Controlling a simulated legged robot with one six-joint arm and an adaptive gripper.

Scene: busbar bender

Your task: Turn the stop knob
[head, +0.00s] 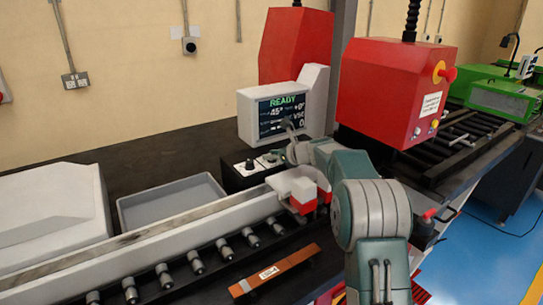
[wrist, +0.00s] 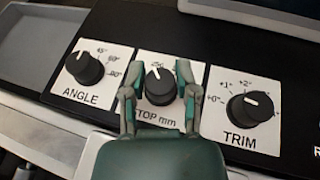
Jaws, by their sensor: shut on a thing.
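The stop knob (wrist: 160,86) is a black dial with a white pointer line on a white plate, the middle one of three; its label reads "TOP mm" with the start covered. My gripper (wrist: 159,84) has a finger on each side of this knob and is shut on it. The pointer is directed up, slightly left. In the head view my gripper (head: 284,153) is at the black control box (head: 238,176), and my arm hides the stop knob there. The screen (head: 283,115) above reads "READY", "45°" and further partly legible values.
The angle knob (wrist: 86,68) is left of my gripper and the trim knob (wrist: 250,108) right, both close. A grey tray (head: 172,202), a rail with several rollers (head: 198,262) and a copper bar (head: 275,271) lie nearby. A red machine head (head: 385,95) stands at right.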

